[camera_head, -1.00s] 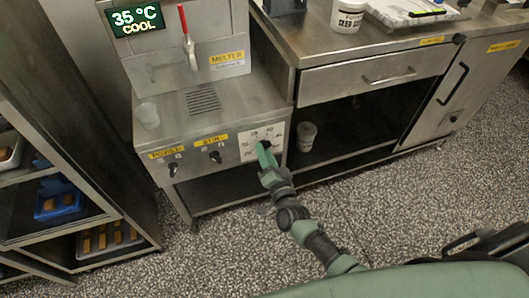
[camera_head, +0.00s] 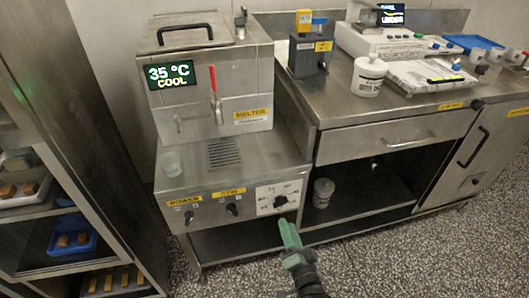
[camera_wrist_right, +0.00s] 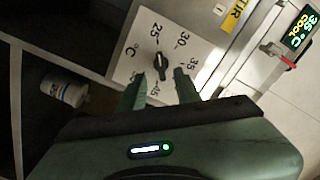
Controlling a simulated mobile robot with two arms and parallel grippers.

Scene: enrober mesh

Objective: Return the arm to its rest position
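My right gripper (camera_head: 288,224) is in front of the melter's panel in the head view, just below the temperature dial (camera_head: 281,201). In the right wrist view its two green fingertips (camera_wrist_right: 160,76) stand apart with nothing between them. The gripper looks clear of the knob. The melter (camera_head: 200,120) has a display (camera_head: 170,75) reading 35 °C COOL. My left gripper is not in view.
A white tub (camera_head: 323,192) stands on the lower shelf right of the melter. A steel counter (camera_head: 340,107) with a lidded tub (camera_head: 368,76) and a scale is at the right. A rack with trays (camera_head: 72,242) stands at the left. Speckled floor lies in front.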

